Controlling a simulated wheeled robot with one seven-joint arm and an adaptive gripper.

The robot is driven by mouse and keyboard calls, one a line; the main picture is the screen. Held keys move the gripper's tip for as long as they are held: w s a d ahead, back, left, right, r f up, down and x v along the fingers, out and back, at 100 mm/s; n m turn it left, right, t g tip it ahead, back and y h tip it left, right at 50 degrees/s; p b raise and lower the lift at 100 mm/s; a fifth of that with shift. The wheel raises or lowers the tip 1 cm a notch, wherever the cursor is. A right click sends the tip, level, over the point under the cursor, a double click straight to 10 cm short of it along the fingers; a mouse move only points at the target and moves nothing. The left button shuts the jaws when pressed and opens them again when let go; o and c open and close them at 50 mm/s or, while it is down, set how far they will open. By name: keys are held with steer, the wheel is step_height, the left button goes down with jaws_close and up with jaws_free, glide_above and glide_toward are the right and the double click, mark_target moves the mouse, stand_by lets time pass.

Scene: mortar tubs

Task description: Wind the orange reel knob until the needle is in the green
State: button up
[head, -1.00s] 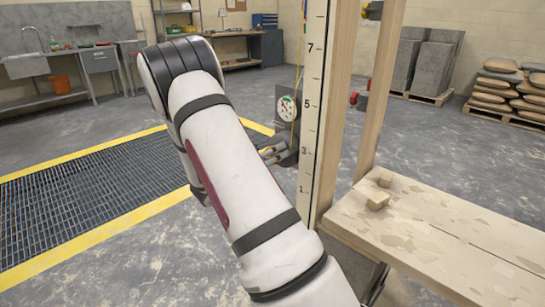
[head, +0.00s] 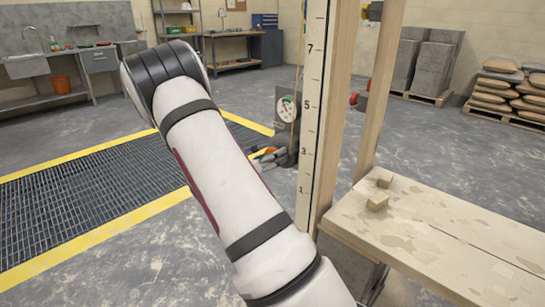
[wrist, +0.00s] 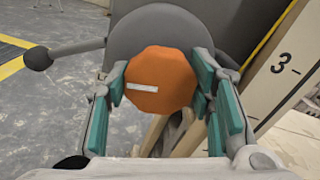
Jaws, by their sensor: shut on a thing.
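The orange knob (wrist: 158,92) is many-sided, with a white stripe on its face lying nearly level. It sits on a grey round reel (wrist: 150,25), and a sliver of its orange (head: 269,150) shows in the head view. My gripper (wrist: 162,78) is shut on the knob, its teal-padded fingers on the left and right sides. In the head view my gripper (head: 268,160) is at the reel, partly behind my arm. The white dial (head: 287,108) is above it, with some green and red; its needle is too small to read surely.
A grey arm with a dark ball end (wrist: 38,58) sticks out left of the reel. A numbered white board (head: 312,120) stands close on the right, beside wooden posts and a plank bench (head: 440,235). A floor grate (head: 90,185) lies at left.

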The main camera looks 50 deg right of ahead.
steer(key=m, duration=0.4)
steer(key=shift+m, duration=0.3)
steer(key=shift+m+b, duration=0.55)
steer(key=shift+m, duration=1.05)
steer(key=o, duration=1.2)
steer(key=shift+c, duration=0.2)
steer(key=a, duration=1.2)
steer(key=shift+w, duration=0.3)
steer(key=shift+f, duration=0.1)
